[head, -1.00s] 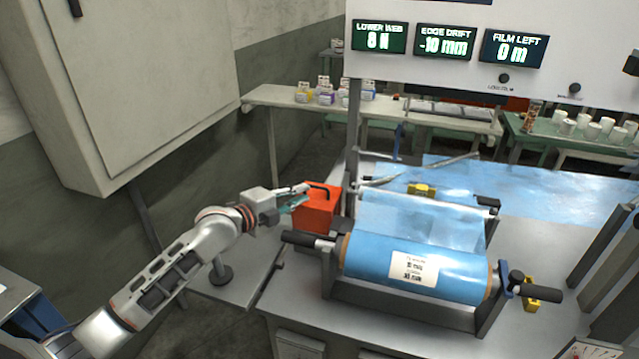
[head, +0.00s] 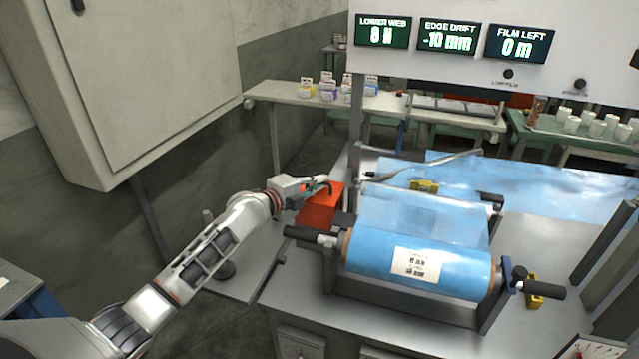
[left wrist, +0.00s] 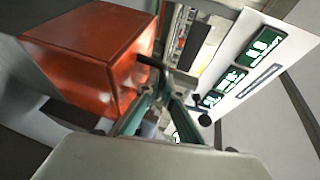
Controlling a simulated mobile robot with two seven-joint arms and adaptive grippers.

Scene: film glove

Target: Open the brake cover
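The brake cover is an orange box (head: 318,209) with a black handle, at the left end of the blue film roll. It looks tilted, and a dark part (head: 343,221) shows beside its lower right edge. My left gripper (head: 322,187) is at the handle on top of the cover. In the left wrist view, the orange cover (left wrist: 85,55) fills the upper left. My right gripper is not in view.
The blue film roll (head: 420,262) with black end grips lies right of the cover. A grey post (head: 355,125) stands close behind the cover. A white display panel (head: 590,55) hangs above. A large grey cabinet (head: 150,80) is at the left.

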